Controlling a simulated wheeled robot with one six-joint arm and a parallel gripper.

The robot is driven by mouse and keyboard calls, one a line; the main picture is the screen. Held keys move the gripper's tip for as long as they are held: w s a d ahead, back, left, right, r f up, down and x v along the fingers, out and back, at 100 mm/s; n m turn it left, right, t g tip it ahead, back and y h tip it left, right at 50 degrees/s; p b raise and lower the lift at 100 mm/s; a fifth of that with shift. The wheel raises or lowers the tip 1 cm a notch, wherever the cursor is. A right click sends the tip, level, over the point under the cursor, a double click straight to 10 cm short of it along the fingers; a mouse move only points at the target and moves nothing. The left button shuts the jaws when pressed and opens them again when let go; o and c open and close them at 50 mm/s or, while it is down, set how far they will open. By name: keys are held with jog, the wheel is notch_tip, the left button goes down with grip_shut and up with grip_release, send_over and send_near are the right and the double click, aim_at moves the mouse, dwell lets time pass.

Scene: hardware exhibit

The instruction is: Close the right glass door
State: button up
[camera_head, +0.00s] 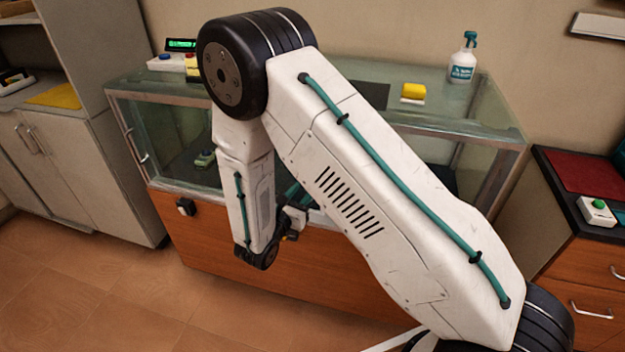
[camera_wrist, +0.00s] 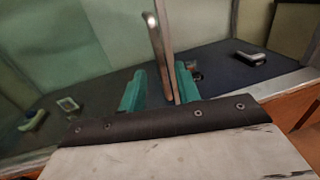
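The glass display case (camera_head: 480,128) stands ahead, with a wooden lower panel. My arm hides much of its front, so I cannot tell in the head view how the right glass door stands. In the wrist view an upright door edge with a metal handle (camera_wrist: 155,35) rises between the teal fingers of my gripper (camera_wrist: 160,85). The fingers are apart. A gap shows on the left of the edge, and the right finger is close to it; contact is unclear.
Inside lie a green device (camera_wrist: 35,119) and a dark object (camera_wrist: 251,57). Cabinets stand left (camera_head: 75,165) and right (camera_head: 590,258). Tiled floor (camera_head: 120,300) is clear at front left.

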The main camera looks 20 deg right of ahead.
jog(key=x, duration=0.6)
jog(key=shift+w+d, duration=0.15)
jog(key=shift+d, duration=0.1)
grip_shut()
